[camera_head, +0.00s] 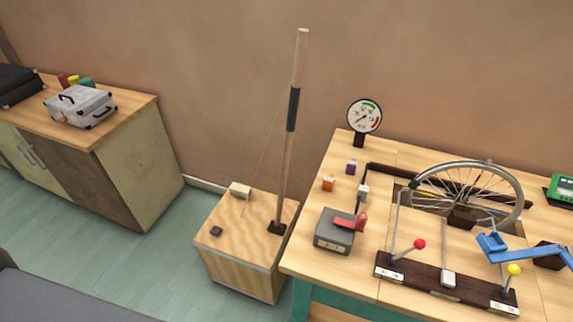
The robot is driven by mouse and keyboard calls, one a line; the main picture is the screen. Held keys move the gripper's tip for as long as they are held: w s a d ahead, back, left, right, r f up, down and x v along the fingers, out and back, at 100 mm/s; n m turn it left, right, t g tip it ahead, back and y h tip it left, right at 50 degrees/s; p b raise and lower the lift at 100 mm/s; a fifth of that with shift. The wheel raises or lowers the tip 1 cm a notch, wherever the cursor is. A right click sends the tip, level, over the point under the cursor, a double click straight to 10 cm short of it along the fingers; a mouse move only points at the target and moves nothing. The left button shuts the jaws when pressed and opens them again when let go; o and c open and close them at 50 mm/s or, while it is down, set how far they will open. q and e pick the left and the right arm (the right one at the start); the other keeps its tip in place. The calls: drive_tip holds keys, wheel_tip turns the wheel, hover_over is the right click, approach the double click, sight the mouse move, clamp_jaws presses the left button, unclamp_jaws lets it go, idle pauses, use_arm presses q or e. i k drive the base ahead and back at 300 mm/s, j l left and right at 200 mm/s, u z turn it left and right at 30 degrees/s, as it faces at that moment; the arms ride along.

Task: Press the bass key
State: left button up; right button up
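A wooden box (240,262) with a tall upright pole (287,165) and a thin slanting string stands on the floor in the middle, like a one-string bass. On its top are a cream block (240,189) at the back and a small dark block (216,231) at the front left. I cannot tell which of these is the bass key. Neither of my grippers is in view, and nothing touches the box top.
Right of the box, a wooden bench (300,257) holds a grey block with a red lever (335,230), a gauge (364,117), a spoked wheel (468,190), red- and yellow-knobbed levers and a blue jointed piece (505,247). A cabinet with a silver case (80,106) stands left.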

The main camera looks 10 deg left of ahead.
sight(216, 231)
drive_tip(key=u, duration=1.15)
